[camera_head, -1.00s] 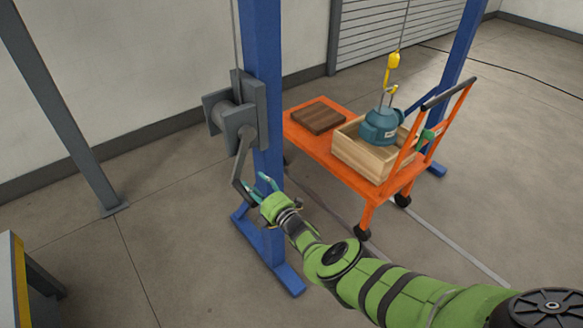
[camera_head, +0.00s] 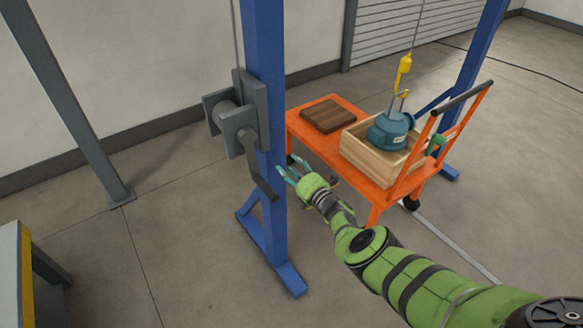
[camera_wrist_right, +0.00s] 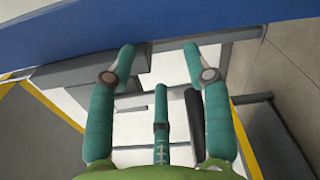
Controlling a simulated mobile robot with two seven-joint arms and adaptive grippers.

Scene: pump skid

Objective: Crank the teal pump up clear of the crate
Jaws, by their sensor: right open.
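The teal pump (camera_head: 389,131) is in the wooden crate (camera_head: 375,163), its lower part hidden by the crate walls. A yellow hook (camera_head: 405,72) on a cable is at the pump's lifting loop. The grey winch (camera_head: 248,115) is on the blue post, its crank arm (camera_head: 257,170) slanting down to the right. My right gripper (camera_head: 286,167) is open, just right of the crank's lower end, with a small gap showing. In the right wrist view, the gripper (camera_wrist_right: 160,58) has its teal fingers spread, with nothing clearly held. My left gripper is out of view.
The crate stands on an orange cart (camera_head: 325,146) with a dark wooden block (camera_head: 328,116). The blue post (camera_head: 268,70) rises close beside my gripper. A grey table with a yellow edge (camera_head: 26,262) is at the lower left. The floor between is clear.

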